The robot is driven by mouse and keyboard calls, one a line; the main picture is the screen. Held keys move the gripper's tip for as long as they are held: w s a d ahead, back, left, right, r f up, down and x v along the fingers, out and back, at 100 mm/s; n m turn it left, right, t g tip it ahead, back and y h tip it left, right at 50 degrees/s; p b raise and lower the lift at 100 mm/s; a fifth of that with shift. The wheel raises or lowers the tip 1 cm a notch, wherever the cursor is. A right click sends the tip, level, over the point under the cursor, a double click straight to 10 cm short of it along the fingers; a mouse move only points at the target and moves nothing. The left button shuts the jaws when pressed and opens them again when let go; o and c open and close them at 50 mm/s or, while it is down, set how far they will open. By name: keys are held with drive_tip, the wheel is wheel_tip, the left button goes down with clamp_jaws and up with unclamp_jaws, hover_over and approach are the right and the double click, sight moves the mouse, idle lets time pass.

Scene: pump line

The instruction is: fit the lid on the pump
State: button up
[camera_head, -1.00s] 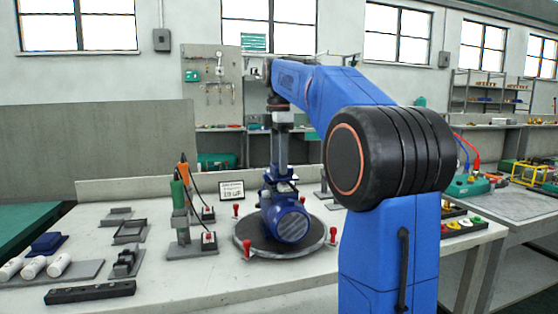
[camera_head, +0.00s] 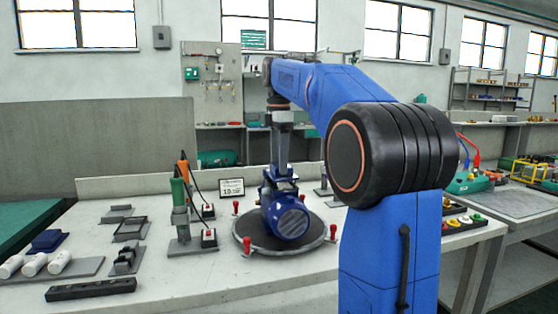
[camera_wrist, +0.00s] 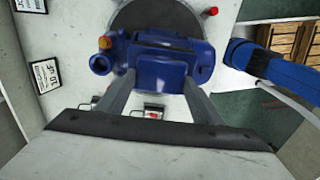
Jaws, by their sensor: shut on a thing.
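The blue pump (camera_head: 288,220) lies on a round dark turntable (camera_head: 252,243), its ribbed round end facing the head camera. My gripper (camera_head: 280,178) is directly above it, pointing down. In the wrist view, my gripper's two grey fingers (camera_wrist: 160,90) stand on either side of a blue box-shaped part, which looks like the lid (camera_wrist: 160,68). The pump's blue body and a round port (camera_wrist: 101,64) show around it. Lid and pump share one colour, so I cannot tell whether the lid is seated or slightly above the pump.
Red pegs (camera_head: 247,246) stand around the turntable's rim. A stand with green- and orange-handled tools (camera_head: 180,200) is close to its left. Grey holders (camera_head: 130,230), white cylinders (camera_head: 35,265) and a dark blue part (camera_head: 48,240) lie further left.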

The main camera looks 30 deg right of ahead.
drive_tip(key=shift+f, duration=1.1)
drive_tip(key=o, duration=1.1)
drive_tip(key=shift+r, duration=0.1)
drive_tip(key=shift+r, duration=2.9)
